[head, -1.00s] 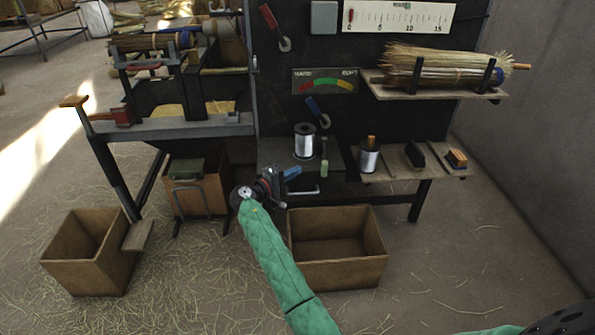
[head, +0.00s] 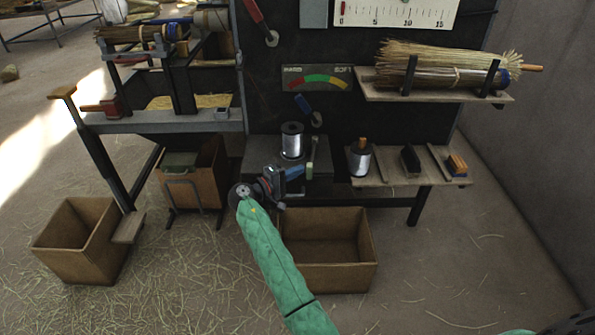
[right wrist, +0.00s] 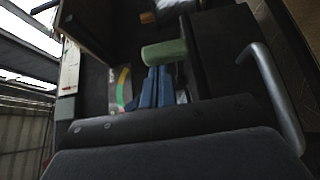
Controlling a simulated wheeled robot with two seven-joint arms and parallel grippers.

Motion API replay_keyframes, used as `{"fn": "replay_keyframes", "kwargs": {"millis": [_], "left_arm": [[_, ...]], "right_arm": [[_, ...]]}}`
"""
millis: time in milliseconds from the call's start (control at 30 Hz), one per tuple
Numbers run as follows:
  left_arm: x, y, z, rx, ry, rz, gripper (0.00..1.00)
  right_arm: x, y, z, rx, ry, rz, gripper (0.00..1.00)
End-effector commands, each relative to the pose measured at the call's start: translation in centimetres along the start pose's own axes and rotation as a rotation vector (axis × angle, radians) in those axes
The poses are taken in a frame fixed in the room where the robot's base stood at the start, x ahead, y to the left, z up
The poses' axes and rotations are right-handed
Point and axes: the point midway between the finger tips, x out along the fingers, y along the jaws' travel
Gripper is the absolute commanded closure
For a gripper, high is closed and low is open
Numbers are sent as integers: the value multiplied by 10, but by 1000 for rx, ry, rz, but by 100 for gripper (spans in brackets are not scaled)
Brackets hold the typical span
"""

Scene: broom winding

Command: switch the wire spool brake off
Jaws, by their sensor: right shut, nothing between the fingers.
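The wire spool (head: 292,141) stands upright on a dark box (head: 258,152) against the black panel. A small lever with a pale green grip (head: 310,171) is on its right side; I take it for the brake. My right gripper (head: 299,171), with blue fingers, is in front of the box, just left of the green grip. In the right wrist view the shut, empty fingers (right wrist: 158,84) point at the green grip (right wrist: 165,52), which appears just past their tips. Whether they touch I cannot tell.
A metal handle (right wrist: 275,95) sticks out beside the fingers. An open wooden crate (head: 325,275) stands below. A shelf (head: 385,168) to the right holds another spool (head: 359,158).

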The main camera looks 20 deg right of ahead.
Motion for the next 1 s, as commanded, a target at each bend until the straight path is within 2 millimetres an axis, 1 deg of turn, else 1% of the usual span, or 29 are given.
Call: {"fn": "replay_keyframes", "kwargs": {"millis": [167, 367, 600, 700, 833, 900, 1000], "left_arm": [[-1, -2, -2, 2, 1, -2, 40], [-11, 2, -14, 3, 2, 0, 40], [-27, 9, -31, 3, 6, 4, 40], [-32, 11, -36, 4, 3, 4, 40], [-36, 12, -37, 4, -3, 5, 40], [-35, 12, -36, 4, -4, 5, 40], [-35, 12, -36, 3, -5, 5, 40]], "right_arm": [[2, 0, 2, -1, 5, 1, 100], [13, 3, 17, -2, 77, 2, 100], [36, 3, 40, -3, 221, 2, 100], [47, 3, 50, -3, 286, 2, 100], [62, 2, 61, -1, 349, 2, 100], [72, 0, 67, 0, 353, 2, 100], [78, 0, 70, 0, 351, 1, 100]]}}
